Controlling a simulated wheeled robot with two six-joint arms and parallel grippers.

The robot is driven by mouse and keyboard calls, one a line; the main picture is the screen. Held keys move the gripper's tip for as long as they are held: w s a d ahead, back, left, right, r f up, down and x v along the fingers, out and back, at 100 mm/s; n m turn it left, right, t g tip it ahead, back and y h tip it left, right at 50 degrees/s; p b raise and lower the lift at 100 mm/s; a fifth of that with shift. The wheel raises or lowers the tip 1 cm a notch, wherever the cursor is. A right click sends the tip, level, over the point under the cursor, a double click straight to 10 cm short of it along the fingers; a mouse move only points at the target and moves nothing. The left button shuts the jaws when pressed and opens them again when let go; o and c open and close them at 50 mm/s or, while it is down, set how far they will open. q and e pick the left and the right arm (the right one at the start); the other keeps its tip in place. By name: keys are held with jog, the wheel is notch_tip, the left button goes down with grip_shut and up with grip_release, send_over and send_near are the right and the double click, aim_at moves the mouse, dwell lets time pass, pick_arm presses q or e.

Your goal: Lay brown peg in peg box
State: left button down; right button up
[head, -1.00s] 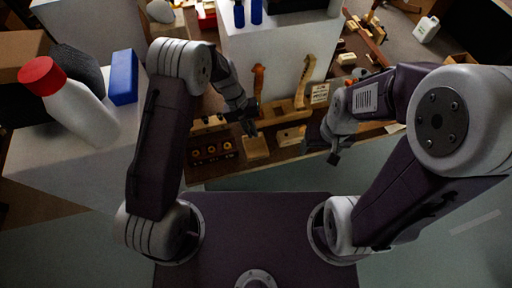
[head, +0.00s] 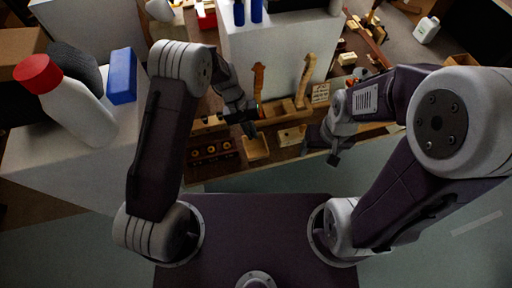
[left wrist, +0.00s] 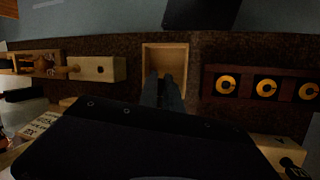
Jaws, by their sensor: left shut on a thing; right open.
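The peg box is a small open light-wood tray (head: 256,152) near the front edge of the bench. It also shows at the top centre of the left wrist view (left wrist: 166,50), and the part of its inside in sight looks bare. My left gripper (head: 249,130) is over the far edge of the box, pointing down. In the left wrist view its dark fingers (left wrist: 164,84) overlap the box's near side. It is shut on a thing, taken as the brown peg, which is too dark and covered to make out. My right gripper (head: 333,159) is open at the bench's front edge, right of the box.
A dark block with several round yellow-ringed holes (left wrist: 266,87) is beside the box. On its other side is a light wooden block with a hole (left wrist: 98,69). Two violin necks (head: 304,80) stand behind in a wooden holder.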

pick_arm(q)
jog(key=shift+f+b, duration=0.5)
jog(key=shift+f, duration=0.25)
dwell(0.4)
jog(key=c, duration=1.5)
grip_release()
jog(key=shift+o, duration=0.2)
jog(key=shift+r, duration=0.1)
jog(key=v, duration=0.9)
jog(key=shift+a, duration=0.15)
